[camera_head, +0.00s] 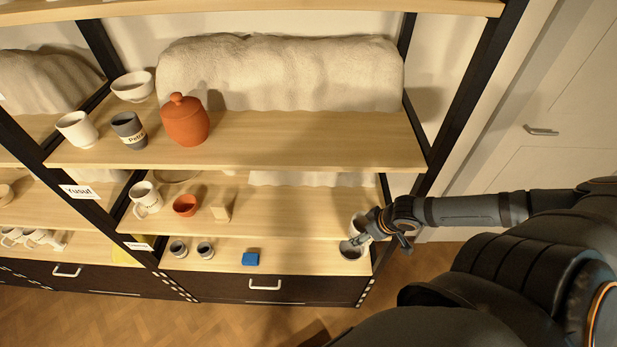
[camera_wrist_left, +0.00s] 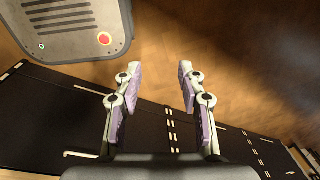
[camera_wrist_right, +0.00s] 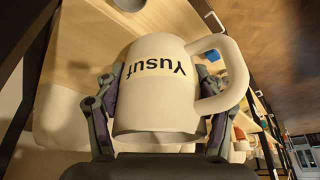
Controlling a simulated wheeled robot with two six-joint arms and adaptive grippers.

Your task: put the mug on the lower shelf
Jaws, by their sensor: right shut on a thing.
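A cream mug (camera_wrist_right: 160,85) with the name "Yusuf" fills the right wrist view, its handle to the right. My right gripper (camera_wrist_right: 156,88) is shut on it, a finger on each side. In the head view the right gripper (camera_head: 368,226) is at the right end of the lower shelves, and the pale mug (camera_head: 357,221) is partly hidden by it. The bottom shelf (camera_head: 305,258) is pale wood above a dark drawer. My left gripper (camera_wrist_left: 157,76) is open and empty over the floor.
A grey-rimmed cup (camera_head: 352,250) stands just below the right gripper. A blue block (camera_head: 250,259) and two small cups sit farther left. The shelf above holds a white mug (camera_head: 146,197), an orange bowl (camera_head: 185,205) and a beige block (camera_head: 222,207). A dark upright (camera_head: 470,90) bounds the right.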

